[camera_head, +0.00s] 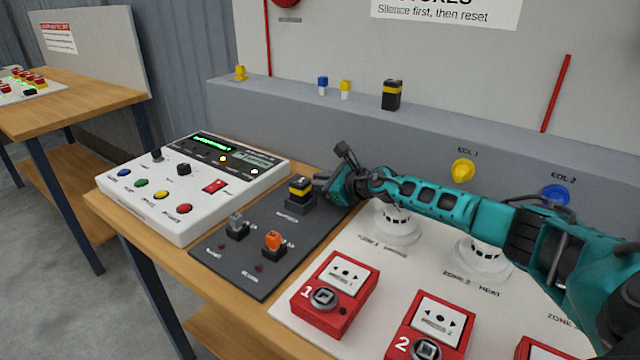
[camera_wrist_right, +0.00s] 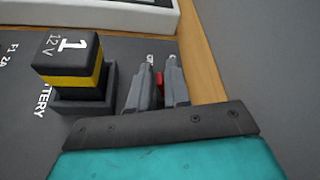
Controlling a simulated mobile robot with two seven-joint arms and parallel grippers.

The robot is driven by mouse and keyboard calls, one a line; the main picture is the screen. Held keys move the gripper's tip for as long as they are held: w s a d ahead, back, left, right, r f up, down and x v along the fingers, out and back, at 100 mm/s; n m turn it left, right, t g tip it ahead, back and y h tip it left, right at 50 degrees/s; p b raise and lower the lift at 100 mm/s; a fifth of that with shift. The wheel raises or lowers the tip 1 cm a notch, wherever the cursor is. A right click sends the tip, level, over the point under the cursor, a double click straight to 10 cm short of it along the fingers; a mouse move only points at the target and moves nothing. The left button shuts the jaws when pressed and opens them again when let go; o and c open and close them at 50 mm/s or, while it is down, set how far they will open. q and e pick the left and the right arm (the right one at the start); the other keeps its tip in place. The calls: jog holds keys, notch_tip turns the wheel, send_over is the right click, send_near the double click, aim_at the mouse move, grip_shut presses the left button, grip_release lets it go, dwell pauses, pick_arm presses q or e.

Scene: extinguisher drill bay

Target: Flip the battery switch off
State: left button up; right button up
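My right gripper (camera_head: 342,160) reaches over the back right edge of the dark panel, just right of the battery block. In the wrist view its two grey fingers (camera_wrist_right: 161,62) are a little apart, and a small red piece (camera_wrist_right: 158,84) shows between them. It may be the battery switch; its shape and position are mostly hidden, and I cannot tell whether the fingers touch it. In the head view the gripper hides that spot. The black battery block (camera_head: 300,188) with a yellow band stands upright in its holder; it also shows in the wrist view (camera_wrist_right: 70,62). My left gripper is not in view.
The dark panel (camera_head: 265,265) also carries a grey fuse (camera_head: 237,225) and an orange fuse (camera_head: 273,242). A white control box (camera_head: 160,200) with coloured buttons and lit lamps stands left. Red call points (camera_head: 335,295) and detectors (camera_head: 397,222) sit right, below my arm. A grey ledge runs behind.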

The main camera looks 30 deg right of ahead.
grip_shut()
